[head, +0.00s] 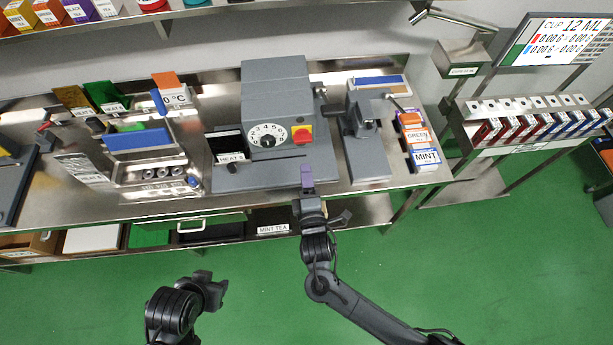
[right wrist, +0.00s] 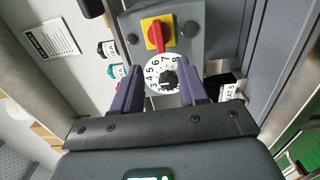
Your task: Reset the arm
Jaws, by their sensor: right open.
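My right gripper (head: 307,182) is in front of the grey machine (head: 275,85), at the front edge of the steel bench (head: 290,205). In the right wrist view its purple fingers (right wrist: 161,84) are apart with nothing held between them. The machine's numbered dial (right wrist: 164,78) and red-and-yellow switch (right wrist: 156,33) show beyond the fingers. I cannot tell how far the fingers are from the machine. My left gripper (head: 212,286) is at the lower left, over the green floor and clear of the bench. Its fingers are too dark and small to tell open from shut.
A grey press-like device (head: 363,130) stands right of the machine, beside upright tea boxes (head: 418,140). A steel rack with a blue block (head: 137,139) stands to the left. A shelf below the bench holds bins. The green floor (head: 480,270) in front is clear.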

